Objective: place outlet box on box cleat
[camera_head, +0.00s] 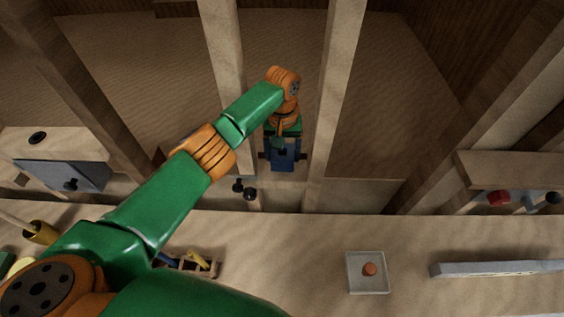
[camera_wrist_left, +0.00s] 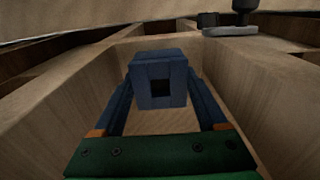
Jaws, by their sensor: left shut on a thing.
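The blue outlet box (camera_wrist_left: 160,82), with a dark square opening in its face, is between the blue fingers of my left gripper (camera_wrist_left: 160,98) in the left wrist view. The gripper is shut on it. In the head view my left gripper (camera_head: 282,150) reaches down between two upright wooden studs, and the outlet box there is hard to tell from the blue fingers. I cannot pick out the box cleat for sure; the gripper and box may hide it. My right gripper is not in view.
Pale studs stand left (camera_head: 228,75) and right (camera_head: 335,85) of the gripper, close by. Black knobs (camera_head: 243,189) sit near the left stud's foot. A pale worktop (camera_head: 300,245) holds a small tray (camera_head: 366,286) with an orange knob and a long grey bar (camera_head: 495,269).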

